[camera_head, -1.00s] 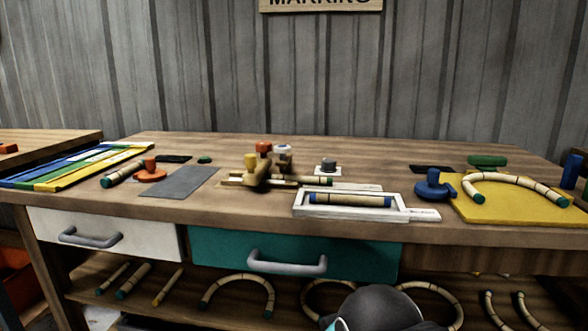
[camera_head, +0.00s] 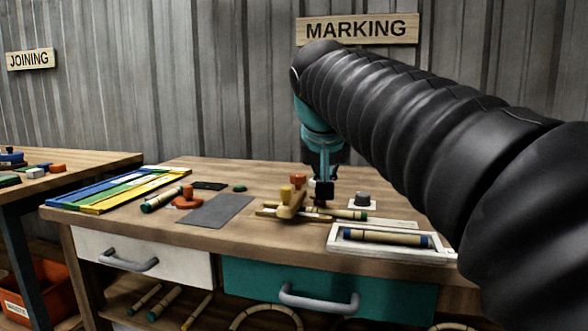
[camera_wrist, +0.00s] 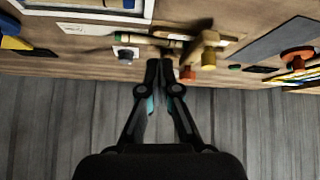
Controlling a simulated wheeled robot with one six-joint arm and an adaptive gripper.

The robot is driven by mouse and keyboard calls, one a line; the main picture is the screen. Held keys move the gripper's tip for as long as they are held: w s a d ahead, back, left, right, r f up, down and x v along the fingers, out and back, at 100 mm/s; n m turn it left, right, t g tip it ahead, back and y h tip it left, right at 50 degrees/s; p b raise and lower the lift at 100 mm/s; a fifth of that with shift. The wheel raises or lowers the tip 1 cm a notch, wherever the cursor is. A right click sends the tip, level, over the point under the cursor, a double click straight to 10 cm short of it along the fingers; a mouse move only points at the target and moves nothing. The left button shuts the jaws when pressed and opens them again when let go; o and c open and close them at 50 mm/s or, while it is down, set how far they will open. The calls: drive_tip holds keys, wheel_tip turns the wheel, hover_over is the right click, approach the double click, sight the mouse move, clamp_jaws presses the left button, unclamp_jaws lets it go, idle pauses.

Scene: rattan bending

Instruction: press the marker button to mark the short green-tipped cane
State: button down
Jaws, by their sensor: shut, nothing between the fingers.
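The short green-tipped cane (camera_head: 345,214) lies in the wooden jig (camera_head: 270,211) on the marking bench, its green end pointing right. It also shows in the wrist view (camera_wrist: 138,38). The jig carries a yellow knob (camera_wrist: 208,60) and a red knob (camera_head: 298,180); a white knob is mostly hidden by my gripper. A grey button (camera_head: 362,198) on a white base stands just behind the cane's green end, and in the wrist view (camera_wrist: 126,54) left of my fingertips. My gripper (camera_head: 324,192) is shut and empty, pointing down near the jig's back side. I cannot tell whether it touches anything.
A white tray (camera_head: 446,255) holding a blue-tipped cane is at front right. A grey mat (camera_head: 216,211), an orange stamp (camera_head: 187,199) and coloured strips (camera_head: 115,190) lie left. My arm hides the bench's right part.

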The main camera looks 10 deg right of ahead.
drive_tip(key=w+a+r+m+h, duration=0.1)
drive_tip(key=w+r+m, duration=0.1)
drive_tip(key=w+r, duration=0.5)
wheel_tip(320, 180, up, 2)
drive_tip(key=shift+w+r+t, duration=0.15)
drive_tip(key=shift+w+t, duration=0.25)
drive_tip(key=x, duration=1)
drive_tip(key=shift+b, duration=0.35)
wheel_tip(320, 180, down, 3)
drive_tip(key=shift+r+b, duration=0.25)
drive_tip(key=shift+b, duration=0.1)
drive_tip(key=shift+f, duration=0.8)
